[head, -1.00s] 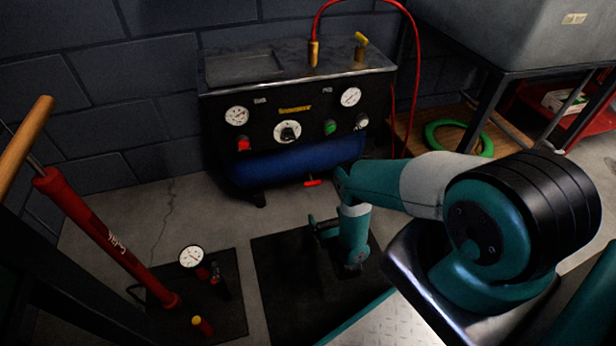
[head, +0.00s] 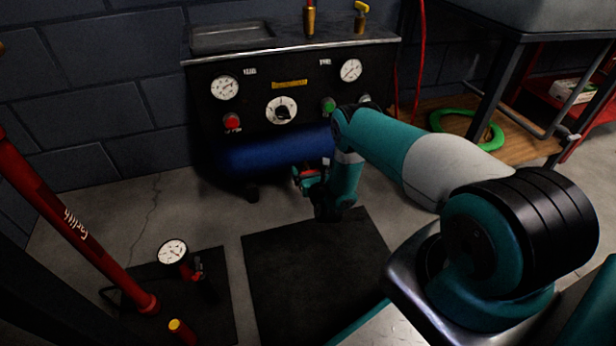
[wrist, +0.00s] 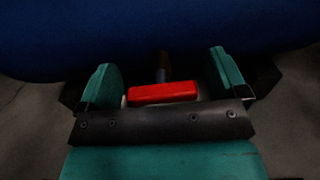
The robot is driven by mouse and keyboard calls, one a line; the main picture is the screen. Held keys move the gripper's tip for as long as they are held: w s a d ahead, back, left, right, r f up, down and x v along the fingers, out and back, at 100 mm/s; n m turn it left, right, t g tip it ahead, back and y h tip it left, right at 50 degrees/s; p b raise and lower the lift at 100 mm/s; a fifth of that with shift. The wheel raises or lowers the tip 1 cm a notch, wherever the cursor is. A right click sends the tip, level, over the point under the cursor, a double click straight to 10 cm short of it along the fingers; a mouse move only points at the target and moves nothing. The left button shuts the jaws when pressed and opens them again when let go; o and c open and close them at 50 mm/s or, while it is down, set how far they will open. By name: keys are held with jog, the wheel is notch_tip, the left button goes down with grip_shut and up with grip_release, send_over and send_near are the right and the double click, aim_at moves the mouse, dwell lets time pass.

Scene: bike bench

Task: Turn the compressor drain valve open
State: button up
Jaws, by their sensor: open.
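The compressor drain valve's red handle (wrist: 163,93) lies crosswise between the two fingers of my gripper (wrist: 163,84) in the wrist view. A dark stem (wrist: 163,66) runs from the handle toward the blue tank (wrist: 160,30). The fingers are spread, with a gap visible on both sides of the handle. In the head view my gripper (head: 308,178) is below the blue tank (head: 265,155) of the compressor (head: 285,95), and it hides most of the valve.
A black mat (head: 310,275) lies on the floor below my arm. A red floor pump (head: 75,225) with a gauge (head: 173,252) stands at the left on another mat. A metal table (head: 520,25) with a lower wooden shelf (head: 520,150) stands at the right.

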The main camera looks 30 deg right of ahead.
jog(key=shift+w+d+b, duration=0.1)
jog(key=shift+w+b, duration=0.2)
jog(key=shift+w, duration=0.1)
jog(key=shift+c, duration=0.2)
jog(key=c, duration=0.9)
